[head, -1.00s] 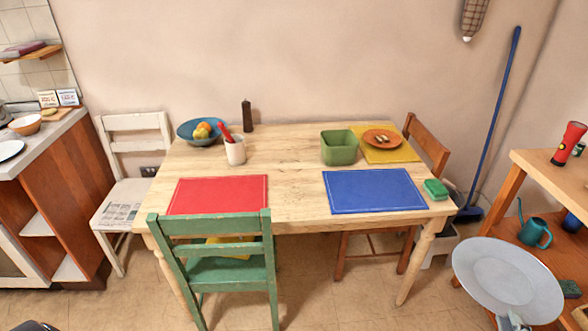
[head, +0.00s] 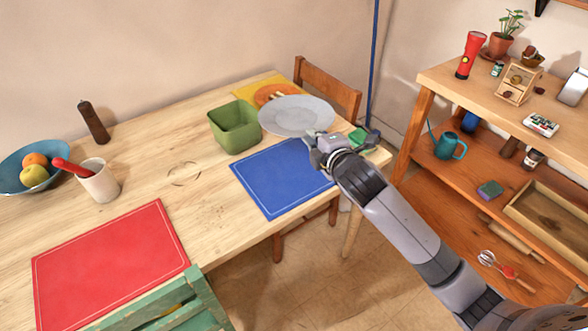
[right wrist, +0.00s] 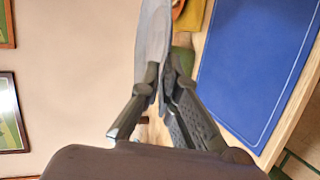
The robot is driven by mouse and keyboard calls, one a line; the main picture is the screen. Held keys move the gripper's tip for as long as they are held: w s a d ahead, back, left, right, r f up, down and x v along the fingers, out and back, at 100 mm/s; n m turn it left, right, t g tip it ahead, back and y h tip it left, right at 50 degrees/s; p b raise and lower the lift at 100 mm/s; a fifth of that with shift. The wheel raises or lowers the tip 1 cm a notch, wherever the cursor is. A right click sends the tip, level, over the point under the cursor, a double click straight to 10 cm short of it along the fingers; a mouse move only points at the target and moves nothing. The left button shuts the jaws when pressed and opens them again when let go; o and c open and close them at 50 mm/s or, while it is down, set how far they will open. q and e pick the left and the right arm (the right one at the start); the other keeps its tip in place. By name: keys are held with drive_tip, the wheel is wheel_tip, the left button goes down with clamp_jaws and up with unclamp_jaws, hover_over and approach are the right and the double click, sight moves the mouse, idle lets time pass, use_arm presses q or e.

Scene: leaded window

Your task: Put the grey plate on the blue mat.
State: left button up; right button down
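The grey plate (head: 297,115) is in my right gripper (head: 316,142), roughly level over the far right part of the table. In the right wrist view the plate (right wrist: 153,38) is seen nearly edge-on, with its rim between the fingers of the right gripper (right wrist: 160,85). The blue mat (head: 282,182) lies flat on the table just in front of the plate and shows bare; the wrist and gripper hide its right corner. The blue mat also fills the right of the right wrist view (right wrist: 255,70). My left gripper is not in view.
A green square bowl (head: 235,128) stands left of the plate. An orange plate (head: 275,93) on a yellow mat (head: 250,88) lies behind it. A green sponge (head: 357,135) is near the right table edge. A wooden chair (head: 328,85) stands behind, and shelves (head: 440,90) at right.

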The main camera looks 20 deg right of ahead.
drive_tip(key=shift+w+d, duration=0.3)
drive_tip(key=shift+w, duration=0.2)
drive_tip(key=shift+w+d, duration=0.25)
drive_tip(key=shift+w, duration=0.25)
drive_tip(key=shift+f, duration=0.75)
drive_tip(key=b, duration=0.1)
hover_over(311, 191)
wheel_tip(311, 191, down, 13)
drive_tip(key=shift+w+d+f, duration=0.1)
wheel_tip(311, 191, down, 5)
drive_tip(key=shift+r+b, duration=0.1)
drive_tip(key=shift+b, duration=0.45)
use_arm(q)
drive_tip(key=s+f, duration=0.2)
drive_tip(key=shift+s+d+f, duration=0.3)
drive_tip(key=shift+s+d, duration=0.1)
use_arm(e)
drive_tip(key=c, duration=2.2)
unclamp_jaws()
drive_tip(key=shift+c, duration=0.2)
drive_tip(key=shift+o, duration=0.8)
